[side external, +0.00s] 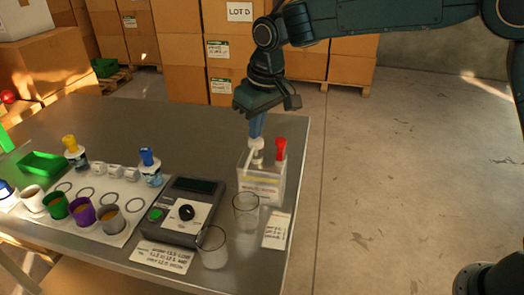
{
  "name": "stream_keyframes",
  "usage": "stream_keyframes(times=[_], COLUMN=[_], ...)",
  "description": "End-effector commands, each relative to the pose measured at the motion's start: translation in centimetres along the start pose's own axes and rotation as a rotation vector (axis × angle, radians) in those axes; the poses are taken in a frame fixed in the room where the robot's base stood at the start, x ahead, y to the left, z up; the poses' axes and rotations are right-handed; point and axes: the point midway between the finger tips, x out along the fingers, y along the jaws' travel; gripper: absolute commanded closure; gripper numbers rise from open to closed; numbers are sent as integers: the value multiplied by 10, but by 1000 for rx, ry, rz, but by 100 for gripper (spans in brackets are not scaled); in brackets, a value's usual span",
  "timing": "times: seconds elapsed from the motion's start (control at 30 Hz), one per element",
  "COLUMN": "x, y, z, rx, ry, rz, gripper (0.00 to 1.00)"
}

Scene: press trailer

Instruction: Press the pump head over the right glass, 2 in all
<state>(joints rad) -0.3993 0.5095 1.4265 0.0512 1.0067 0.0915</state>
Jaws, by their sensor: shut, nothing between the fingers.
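A clear dispenser box (262,182) with a yellowish band and a label stands near the table's right end. A white pump head (256,146) and a red pump head (281,148) rise from its top. My gripper (257,135) points down with its fingers shut, directly over the white pump head. I cannot tell whether the fingertips touch it. The right glass (246,211), clear and seemingly empty, stands in front of the dispenser. Another clear glass (211,248) stands nearer the camera, to the left, beside the grey device.
A grey device (186,212) with a black knob and green button sits left of the glasses. Label cards (276,231) lie on the table. Several coloured cups (82,220) and small bottles (150,168) stand farther left.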

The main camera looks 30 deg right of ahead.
Motion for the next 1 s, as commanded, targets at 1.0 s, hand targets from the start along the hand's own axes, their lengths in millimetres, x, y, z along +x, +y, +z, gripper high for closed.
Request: stream_keyframes(times=[1.0], x=[20], y=[0], z=[5], rx=[0], ry=[-5], rz=[0], gripper=[100])
